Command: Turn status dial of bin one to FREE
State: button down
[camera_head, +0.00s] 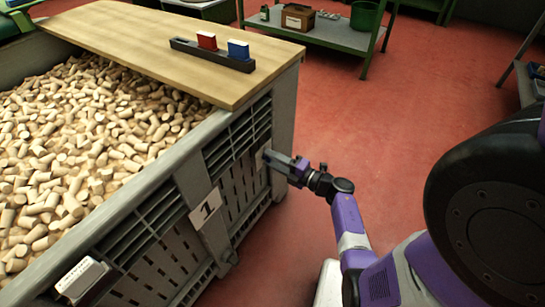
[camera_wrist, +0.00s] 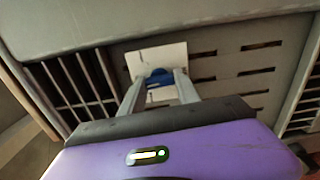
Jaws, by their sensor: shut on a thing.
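Bin one is a large grey slatted bin (camera_head: 160,178) full of corks, with a white "1" plate (camera_head: 206,208) on its side. In the wrist view, a blue dial knob (camera_wrist: 157,74) sits on a white plate (camera_wrist: 142,58) fixed to the bin's side. My gripper (camera_wrist: 158,86) has one finger on either side of the knob and is shut on it. In the head view my gripper (camera_head: 268,158) reaches the bin's side near its right corner and hides the dial. Any lettering on the dial plate is too small to read.
A wooden board (camera_head: 150,45) covers the far end of the bin and bears a dark holder (camera_head: 212,55) with a red block and a blue block. The red floor (camera_head: 340,110) right of the bin is clear.

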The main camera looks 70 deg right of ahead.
jog(key=shift+m, duration=0.3)
jog(key=c, duration=0.9)
grip_release()
jog(key=shift+p+v, duration=0.55)
jog(key=shift+v, duration=3.4)
